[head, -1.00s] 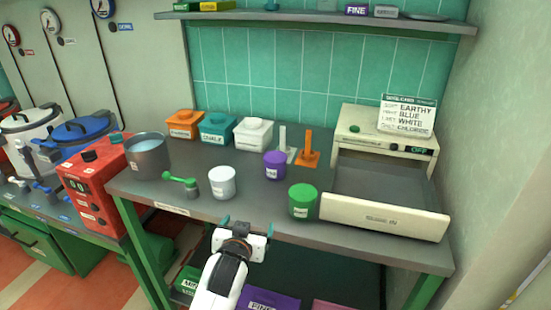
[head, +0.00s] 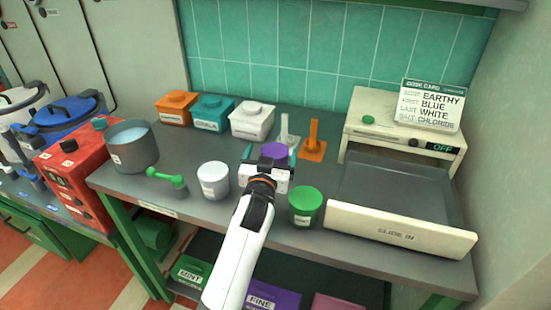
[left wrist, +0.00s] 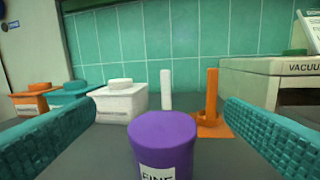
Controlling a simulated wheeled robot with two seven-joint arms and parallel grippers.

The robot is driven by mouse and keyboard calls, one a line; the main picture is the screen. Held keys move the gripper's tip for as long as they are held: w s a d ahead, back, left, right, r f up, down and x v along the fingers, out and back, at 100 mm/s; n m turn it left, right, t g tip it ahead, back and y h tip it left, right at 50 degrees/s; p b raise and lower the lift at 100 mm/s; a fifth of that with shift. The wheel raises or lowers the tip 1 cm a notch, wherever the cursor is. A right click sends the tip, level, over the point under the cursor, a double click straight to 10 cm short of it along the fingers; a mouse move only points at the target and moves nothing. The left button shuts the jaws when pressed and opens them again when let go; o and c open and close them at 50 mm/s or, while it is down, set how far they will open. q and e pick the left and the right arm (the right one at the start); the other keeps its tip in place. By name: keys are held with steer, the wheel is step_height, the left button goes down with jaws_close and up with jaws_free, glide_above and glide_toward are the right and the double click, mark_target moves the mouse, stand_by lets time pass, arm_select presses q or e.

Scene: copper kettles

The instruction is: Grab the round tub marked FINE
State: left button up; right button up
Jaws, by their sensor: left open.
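The round purple tub (head: 275,150) stands on the grey bench, partly hidden behind my left gripper in the head view. In the left wrist view the tub (left wrist: 163,140) is upright, and its white label reads FINE, cut off at the bottom edge. My left gripper (head: 269,160) is open. Its teal fingers stand apart to the left and right of the tub, with visible gaps in the left wrist view (left wrist: 160,130). The tub is not gripped. My right gripper is not in view.
A white tub (head: 213,181) and a green tub (head: 305,206) stand near the bench's front edge. An orange stand (head: 313,142) and a white stand (head: 289,132) are behind. A cream machine (head: 402,135) with a sloping tray is at the right. Lidded boxes (head: 251,121) line the back.

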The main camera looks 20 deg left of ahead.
mark_target(277, 144)
arm_select(q)
step_height(277, 144, down, 4)
steer(key=shift+s+r, duration=0.1)
steer(key=shift+w, duration=0.6)
steer(key=w, duration=0.4)
steer(key=w+a, duration=0.1)
steer(key=w, duration=0.1)
steer(key=shift+w, duration=0.3)
steer(key=c, duration=1.1)
